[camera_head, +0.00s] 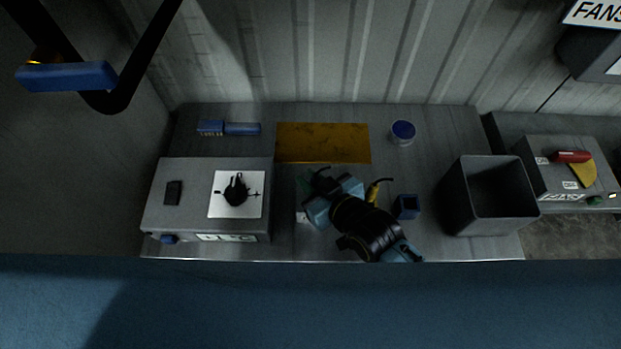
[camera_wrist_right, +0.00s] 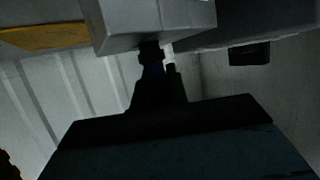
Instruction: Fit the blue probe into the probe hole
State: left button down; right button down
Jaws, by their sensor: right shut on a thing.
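My right gripper (camera_head: 312,205) reaches left over the middle of the bench. In the right wrist view its dark fingers (camera_wrist_right: 157,85) are shut on a narrow, dark bluish thing (camera_wrist_right: 152,68) that looks like the blue probe. It is in deep shadow and mostly hidden by the fingers. Its far end meets, or lies just in front of, a pale grey block (camera_wrist_right: 150,25); I cannot tell whether they touch. A black cable end (camera_head: 321,171) shows beside the gripper in the head view. No probe hole can be made out. My left gripper is not in view.
A grey box (camera_head: 160,222) with a white plate stands left of my gripper. A yellow plate (camera_head: 323,143) lies behind it. A yellow plug (camera_head: 373,194), a blue square holder (camera_head: 405,207), a blue-topped can (camera_head: 402,133) and a grey bin (camera_head: 463,205) are to the right.

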jog(key=shift+f, duration=0.1)
jog(key=c, duration=1.4)
grip_release()
jog(key=shift+s+d+r, duration=0.15)
jog(key=shift+s+r, duration=0.05)
jog(key=shift+r, duration=0.05)
jog(key=p+v, duration=0.1)
jog(key=v, duration=1)
jog(key=shift+s+d, duration=0.15)
